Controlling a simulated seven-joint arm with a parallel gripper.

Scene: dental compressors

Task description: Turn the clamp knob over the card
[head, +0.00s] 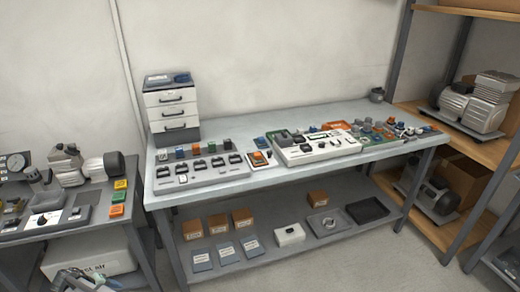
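A white card (45,220) with a small dark and red mark lies on a dark grey plate (75,214) on the left table. Small dark fittings stand around the plate. I cannot make out which of them is the clamp knob; it is too small to tell. A grey jointed part at the bottom left edge looks like my gripper (82,281). It is below and in front of the left table, apart from the card, and partly cut off. Its fingers are not clear enough to show whether they are open.
A pressure gauge (14,163), compressor parts (68,165) and coloured blocks (118,197) crowd the left table. The long central bench (215,203) holds switch panels, a white device (315,149) and a drawer unit (171,112). Shelves with compressors (478,104) stand at right. Floor shows at lower right.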

